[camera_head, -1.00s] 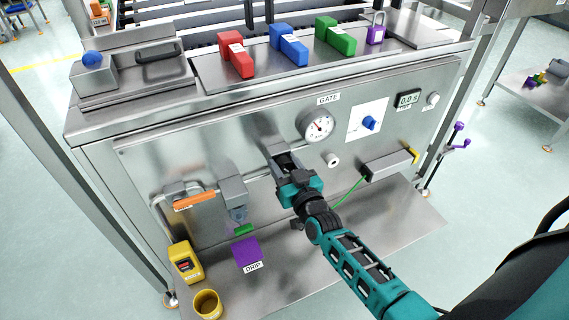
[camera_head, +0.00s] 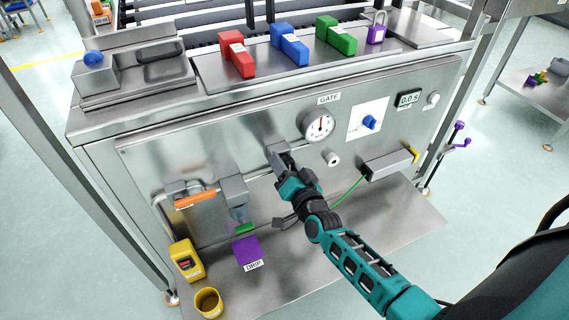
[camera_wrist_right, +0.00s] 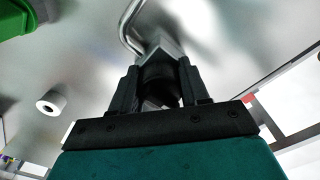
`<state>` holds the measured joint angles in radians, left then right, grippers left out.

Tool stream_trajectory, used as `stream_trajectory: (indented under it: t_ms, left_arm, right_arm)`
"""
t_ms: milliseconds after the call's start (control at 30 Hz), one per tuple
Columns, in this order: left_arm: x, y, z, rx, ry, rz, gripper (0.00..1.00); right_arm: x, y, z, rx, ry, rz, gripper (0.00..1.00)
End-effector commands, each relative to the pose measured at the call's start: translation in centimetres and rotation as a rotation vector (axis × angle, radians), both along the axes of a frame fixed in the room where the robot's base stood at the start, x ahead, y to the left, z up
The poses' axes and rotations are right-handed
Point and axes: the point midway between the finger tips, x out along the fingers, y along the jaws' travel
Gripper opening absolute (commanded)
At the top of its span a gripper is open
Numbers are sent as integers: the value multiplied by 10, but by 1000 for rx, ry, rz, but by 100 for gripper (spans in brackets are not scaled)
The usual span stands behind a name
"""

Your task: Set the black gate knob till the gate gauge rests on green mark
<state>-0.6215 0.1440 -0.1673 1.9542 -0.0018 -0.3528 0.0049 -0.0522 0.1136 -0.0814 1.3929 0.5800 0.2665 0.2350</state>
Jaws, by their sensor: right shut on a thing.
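The gate gauge (camera_head: 319,126) is a round white dial on the steel front panel, below the GATE label (camera_head: 329,99). Its needle points about straight up; the green mark is too small to make out. My right gripper (camera_head: 283,160) is at the panel, left of and below the gauge. In the right wrist view my right gripper (camera_wrist_right: 160,88) is shut on the black gate knob (camera_wrist_right: 158,84), with a finger on each side. In the head view the knob is hidden by the gripper. My left gripper is not in view.
A blue knob (camera_head: 369,122) on a white plate and a display (camera_head: 408,99) are right of the gauge. A white peg (camera_head: 332,158) sticks out below it. An orange handle (camera_head: 196,199) and a yellow cup (camera_head: 208,302) are at the lower left.

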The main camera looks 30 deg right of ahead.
Motion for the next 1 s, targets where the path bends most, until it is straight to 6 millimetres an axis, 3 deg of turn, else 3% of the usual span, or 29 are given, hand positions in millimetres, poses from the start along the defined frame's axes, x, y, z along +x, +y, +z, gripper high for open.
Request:
stream_trajectory:
  t_ms: [467,500,733,1000]
  left_arm:
    - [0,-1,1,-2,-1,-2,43]
    - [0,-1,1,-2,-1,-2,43]
    - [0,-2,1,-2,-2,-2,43]
    - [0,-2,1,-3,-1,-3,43]
  right_arm:
    - [-1,1,-2,15,4,2,15]
    - [-1,1,-2,15,4,2,47]
    - [0,1,-1,14,2,1,69]
    - [-1,0,0,14,1,1,69]
